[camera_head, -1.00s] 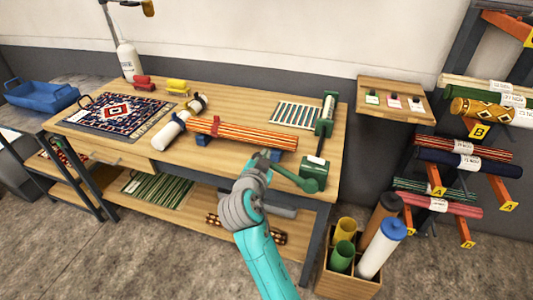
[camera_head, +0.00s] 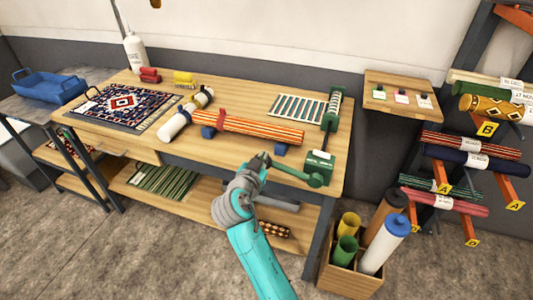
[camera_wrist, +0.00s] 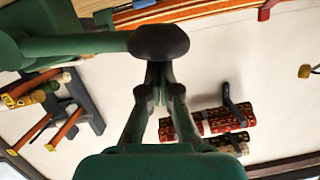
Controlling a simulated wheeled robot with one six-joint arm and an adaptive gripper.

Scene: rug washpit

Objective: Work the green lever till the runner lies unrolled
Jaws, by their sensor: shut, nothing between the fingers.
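The green lever (camera_head: 290,172) sticks out left from its green box (camera_head: 318,165) at the table's front right corner. In the wrist view the lever (camera_wrist: 75,44) ends in a dark rounded knob (camera_wrist: 160,42). My gripper (camera_head: 262,160) is at the knob end, its fingers closed together with nothing between them. In the wrist view the fingertips (camera_wrist: 160,72) meet right at the knob; whether they touch it I cannot tell. A pale and dark striped runner (camera_head: 293,107) lies flat beside the green roller frame (camera_head: 334,108); how much is still rolled is unclear.
An orange striped roll (camera_head: 250,128) lies on blue supports behind my gripper. A patterned rug (camera_head: 125,105) covers the table's left part. A crate of tubes (camera_head: 350,275) stands right of the table, and a rack of rolls (camera_head: 470,150) is farther right.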

